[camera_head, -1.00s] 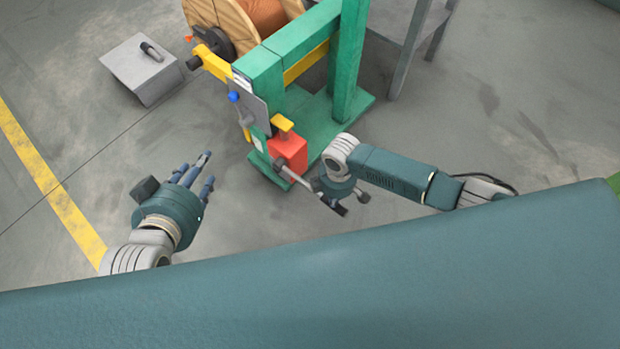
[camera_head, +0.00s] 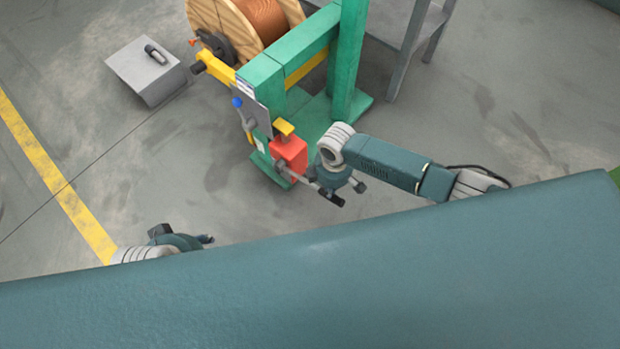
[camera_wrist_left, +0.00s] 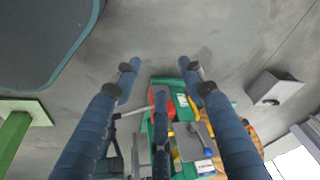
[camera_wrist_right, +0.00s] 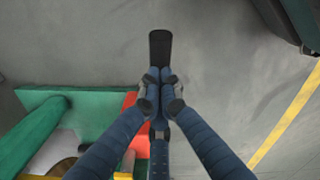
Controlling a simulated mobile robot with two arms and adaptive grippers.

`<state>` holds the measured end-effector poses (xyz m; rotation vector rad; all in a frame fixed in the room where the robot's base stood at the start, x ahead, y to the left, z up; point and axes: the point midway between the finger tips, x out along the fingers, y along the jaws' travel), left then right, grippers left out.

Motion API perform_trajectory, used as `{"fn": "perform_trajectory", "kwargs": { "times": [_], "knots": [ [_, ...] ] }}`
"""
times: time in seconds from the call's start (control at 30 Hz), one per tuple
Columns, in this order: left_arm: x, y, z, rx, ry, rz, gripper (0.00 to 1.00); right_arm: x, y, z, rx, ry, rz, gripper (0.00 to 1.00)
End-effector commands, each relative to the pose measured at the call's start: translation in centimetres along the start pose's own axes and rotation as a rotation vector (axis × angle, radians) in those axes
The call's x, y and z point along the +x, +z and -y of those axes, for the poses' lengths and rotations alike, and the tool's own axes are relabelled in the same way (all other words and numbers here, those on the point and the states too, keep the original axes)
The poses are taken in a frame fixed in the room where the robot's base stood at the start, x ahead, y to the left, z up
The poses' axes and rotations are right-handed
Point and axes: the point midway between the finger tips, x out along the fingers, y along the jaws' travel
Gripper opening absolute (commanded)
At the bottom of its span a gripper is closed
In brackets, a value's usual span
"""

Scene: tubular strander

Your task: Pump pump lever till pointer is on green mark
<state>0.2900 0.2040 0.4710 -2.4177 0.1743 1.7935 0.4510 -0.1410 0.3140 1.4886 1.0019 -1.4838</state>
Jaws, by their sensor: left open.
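The pump is a red block (camera_head: 290,155) low on the green frame, with a yellow piece on top. Its grey lever ends in a black grip (camera_head: 330,198), pointing to the lower right. My right gripper (camera_head: 338,186) is at this grip. In the right wrist view its fingers (camera_wrist_right: 160,88) are closed together around the black grip (camera_wrist_right: 160,45), whose end sticks out beyond them. My left gripper (camera_head: 205,240) is mostly hidden behind a teal surface. Its fingers (camera_wrist_left: 158,72) are spread and empty in the left wrist view. I cannot make out the pointer or green mark.
A grey panel (camera_head: 252,108) with a blue knob is on the green frame (camera_head: 262,78). A wooden spool (camera_head: 225,22) with copper wire stands behind. A grey box (camera_head: 146,72) is on the floor at left. The floor around the yellow line is clear.

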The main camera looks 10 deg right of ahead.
Motion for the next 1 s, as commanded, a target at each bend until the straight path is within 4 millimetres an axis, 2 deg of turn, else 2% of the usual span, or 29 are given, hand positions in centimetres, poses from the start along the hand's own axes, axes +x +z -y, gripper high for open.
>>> {"fn": "perform_trajectory", "kwargs": {
  "times": [0.1,0.47,0.8,1.0],
  "knots": [
    [2.2,0.1,-0.1,0.001,0.003,0.015,0.41,-1.3,-0.1,0.0,0.001,-0.002,0.003,0.0],
    [9.1,2.4,-0.6,0.008,0.009,0.051,0.41,-3.5,-0.4,-0.3,0.001,-0.002,0.005,0.0],
    [14.6,6.4,-0.9,0.014,0.014,0.086,0.41,-5.6,-0.9,-0.5,0.0,-0.002,0.003,0.0],
    [16.9,8.8,-1.1,0.018,0.016,0.101,0.41,-6.5,-1.1,-0.6,0.0,-0.002,0.003,0.0]
  ]
}}
